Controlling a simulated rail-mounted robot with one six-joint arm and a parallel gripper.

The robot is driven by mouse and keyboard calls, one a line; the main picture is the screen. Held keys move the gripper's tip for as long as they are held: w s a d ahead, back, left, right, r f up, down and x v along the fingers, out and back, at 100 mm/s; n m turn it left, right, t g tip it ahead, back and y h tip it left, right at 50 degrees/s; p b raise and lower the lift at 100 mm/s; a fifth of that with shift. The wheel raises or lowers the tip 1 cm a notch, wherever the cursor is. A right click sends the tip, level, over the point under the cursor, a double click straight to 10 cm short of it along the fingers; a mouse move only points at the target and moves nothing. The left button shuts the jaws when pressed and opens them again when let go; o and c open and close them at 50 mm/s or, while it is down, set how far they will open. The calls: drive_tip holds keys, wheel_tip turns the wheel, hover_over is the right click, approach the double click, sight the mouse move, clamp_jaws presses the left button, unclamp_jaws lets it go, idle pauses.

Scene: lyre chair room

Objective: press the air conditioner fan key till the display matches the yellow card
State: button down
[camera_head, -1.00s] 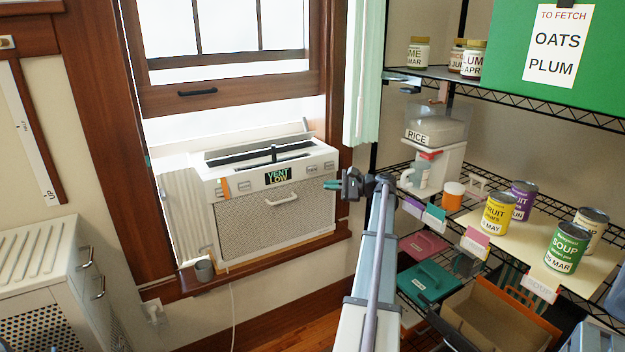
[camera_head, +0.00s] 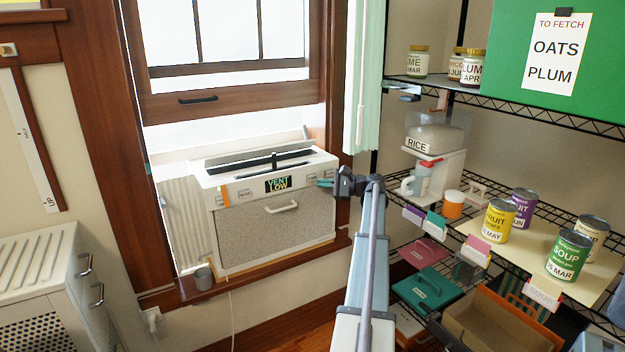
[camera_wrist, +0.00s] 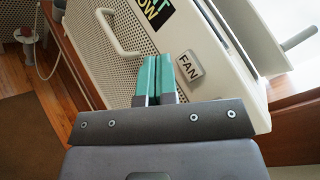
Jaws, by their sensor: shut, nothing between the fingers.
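The white air conditioner (camera_head: 275,235) sits in the window, with its dark display (camera_head: 278,184) reading VENT LOW in yellow and green letters. Part of the display (camera_wrist: 152,14) also shows at the top of the wrist view. The FAN key (camera_wrist: 189,67) is a small pale labelled plate on the front panel. My gripper (camera_head: 325,184) is shut and empty at the right end of that panel. In the wrist view its teal fingertips (camera_wrist: 160,56) lie just left of the FAN key. I cannot tell whether they touch the panel. I cannot make out a yellow card.
A wire shelf with cans, including a yellow fruit can (camera_head: 498,220), stands close on the right of my arm. A front handle (camera_head: 283,207) juts from the air conditioner. A small grey cup (camera_head: 204,278) stands on the sill. A pale cabinet (camera_head: 45,275) is at lower left.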

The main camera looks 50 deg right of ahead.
sight(301, 178)
drive_tip(key=shift+w+d, duration=0.25)
drive_tip(key=shift+w, duration=0.45)
drive_tip(key=shift+w+d, duration=0.25)
drive_tip(key=shift+w, duration=0.4)
idle(0.9)
drive_tip(key=shift+w+d, duration=0.2)
drive_tip(key=shift+w, duration=0.2)
drive_tip(key=shift+w+d, duration=0.15)
drive_tip(key=shift+w, duration=0.25)
idle(0.5)
drive_tip(key=shift+s, duration=0.1)
drive_tip(key=shift+s+a, duration=0.35)
drive_tip(key=shift+s, duration=0.35)
drive_tip(key=shift+s, duration=0.1)
drive_tip(key=s, duration=0.1)
drive_tip(key=s+a, duration=0.1)
drive_tip(key=s, duration=0.2)
drive_tip(key=shift+s+a, duration=0.25)
drive_tip(key=shift+a, duration=0.15)
